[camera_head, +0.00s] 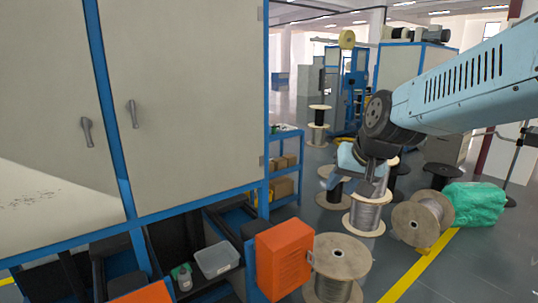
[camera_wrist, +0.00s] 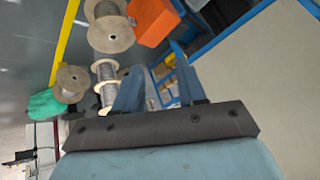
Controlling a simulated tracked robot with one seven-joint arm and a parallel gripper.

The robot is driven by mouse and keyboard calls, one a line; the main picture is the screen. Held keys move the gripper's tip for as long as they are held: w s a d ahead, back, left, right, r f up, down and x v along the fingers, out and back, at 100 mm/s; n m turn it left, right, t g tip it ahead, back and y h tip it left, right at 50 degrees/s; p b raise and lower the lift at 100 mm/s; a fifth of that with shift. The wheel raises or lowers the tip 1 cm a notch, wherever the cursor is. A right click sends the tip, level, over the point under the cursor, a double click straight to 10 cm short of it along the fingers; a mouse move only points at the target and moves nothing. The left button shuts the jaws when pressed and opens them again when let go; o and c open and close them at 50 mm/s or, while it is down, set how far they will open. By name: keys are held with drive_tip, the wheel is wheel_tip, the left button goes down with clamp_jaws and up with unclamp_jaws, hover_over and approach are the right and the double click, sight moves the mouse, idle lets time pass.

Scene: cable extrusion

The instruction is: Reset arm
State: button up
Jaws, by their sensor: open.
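My gripper (camera_head: 366,185) hangs at the end of my blue arm at the right of the head view, in front of the cable spools. In the wrist view my gripper (camera_wrist: 160,75) shows two blue-grey fingers spread apart, with nothing between them. It is clear of the tall cabinet (camera_head: 190,90) at the left of the head view, and the cabinet's pale side (camera_wrist: 265,75) fills the right of the wrist view.
Wooden cable spools (camera_head: 338,258) stand on the floor below and behind my gripper, one (camera_head: 423,218) lying tilted beside a green wrapped bundle (camera_head: 475,204). An orange box (camera_head: 284,258) juts out by the cabinet's base. Shelves with cartons (camera_head: 283,187) stand beyond. A yellow line (camera_head: 420,267) crosses the floor.

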drive_tip(key=s+d+r+h, duration=0.1)
drive_tip(key=s+d, duration=0.2)
drive_tip(key=s, duration=0.3)
drive_tip(key=s+d+n+h, duration=0.1)
drive_tip(key=s+d, duration=0.2)
drive_tip(key=s, duration=0.4)
drive_tip(key=shift+s+d+r+g, duration=0.2)
drive_tip(key=shift+d+r+g, duration=0.15)
drive_tip(key=shift+d+g, duration=0.05)
